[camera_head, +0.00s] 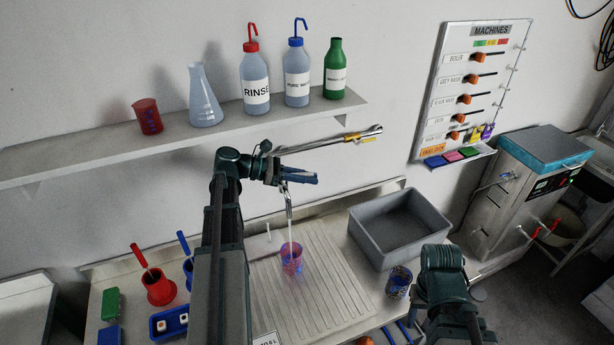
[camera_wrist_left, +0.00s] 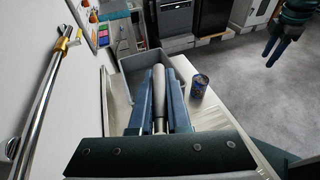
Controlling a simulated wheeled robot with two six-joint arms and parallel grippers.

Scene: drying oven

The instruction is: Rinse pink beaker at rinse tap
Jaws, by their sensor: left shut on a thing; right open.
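The pink beaker (camera_head: 291,262), with blue marks, stands upright on the ribbed drainboard (camera_head: 325,275). The rinse tap (camera_head: 288,200) is right above it, and a thin pale stream runs from its spout down to the beaker. My left gripper (camera_head: 300,178) is at the top of the tap. In the left wrist view my left gripper (camera_wrist_left: 158,100) is shut on a pale grey tap lever (camera_wrist_left: 158,85) between its blue fingers. My right gripper (camera_wrist_left: 273,50) is open and empty, away from the beaker, at the top right of the left wrist view.
A red holder (camera_head: 158,287) stands left. The shelf above carries a red beaker (camera_head: 148,117), a flask (camera_head: 204,97) and bottles. A metal pipe (camera_head: 330,143) crosses behind my left gripper.

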